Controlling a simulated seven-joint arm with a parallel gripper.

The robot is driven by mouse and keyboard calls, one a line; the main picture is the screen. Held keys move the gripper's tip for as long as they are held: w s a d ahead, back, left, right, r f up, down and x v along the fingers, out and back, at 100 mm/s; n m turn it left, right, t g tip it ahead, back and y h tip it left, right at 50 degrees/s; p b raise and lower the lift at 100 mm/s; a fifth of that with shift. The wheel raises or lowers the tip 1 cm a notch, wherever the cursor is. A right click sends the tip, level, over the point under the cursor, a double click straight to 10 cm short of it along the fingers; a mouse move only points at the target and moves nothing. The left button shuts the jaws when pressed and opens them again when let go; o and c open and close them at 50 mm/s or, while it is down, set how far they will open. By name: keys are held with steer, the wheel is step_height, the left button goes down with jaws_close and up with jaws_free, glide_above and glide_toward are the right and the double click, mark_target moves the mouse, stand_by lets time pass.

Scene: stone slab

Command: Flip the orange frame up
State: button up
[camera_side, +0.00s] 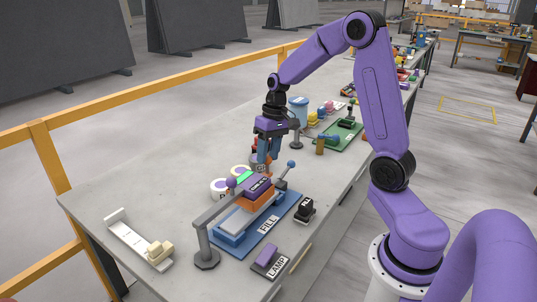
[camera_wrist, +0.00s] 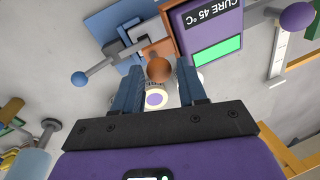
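The orange frame (camera_side: 257,202) belongs to a blue press-like fixture (camera_side: 233,242) labelled FILL on the slab. It appears to lie low, under a purple display box (camera_side: 258,187). In the wrist view, part of the orange frame (camera_wrist: 153,32) shows beside the display box (camera_wrist: 210,30), which reads CURE 45 °C. A round orange-brown knob (camera_wrist: 159,69) shows between my fingertips in that view. My gripper (camera_side: 262,160) points down at the fixture's far end, its blue fingers apart. I cannot tell whether they touch the knob.
A lever with a blue ball (camera_side: 291,163) stands close right of my gripper. White jars (camera_side: 221,188) stand left. A LAMP switch (camera_side: 270,261) and a white slider track (camera_side: 139,240) lie nearer the front.

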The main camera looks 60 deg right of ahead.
steer(key=d+r, duration=0.3)
steer(key=r, duration=1.4)
steer(key=shift+s+d, duration=0.15)
steer(key=shift+s, duration=0.2)
steer(key=s+a+f+n+h, duration=0.1)
steer(key=s+a+f+n, duration=0.25)
steer(key=a, duration=0.45)
steer(key=s+a+f+n, duration=0.25)
steer(key=s+a, duration=0.25)
steer(key=a, duration=0.3)
steer(key=s+a+f+n, duration=0.2)
steer(key=s+f+n, duration=0.2)
steer(key=s, duration=0.4)
steer(key=s+a+f+n, duration=0.2)
steer(key=s+f+n, duration=0.1)
steer(key=s, duration=0.6)
steer(key=shift+s+f+n+h, duration=0.2)
steer(key=shift+f+n+h, duration=0.2)
steer(key=shift+n, duration=0.5)
steer(key=shift+a, duration=0.1)
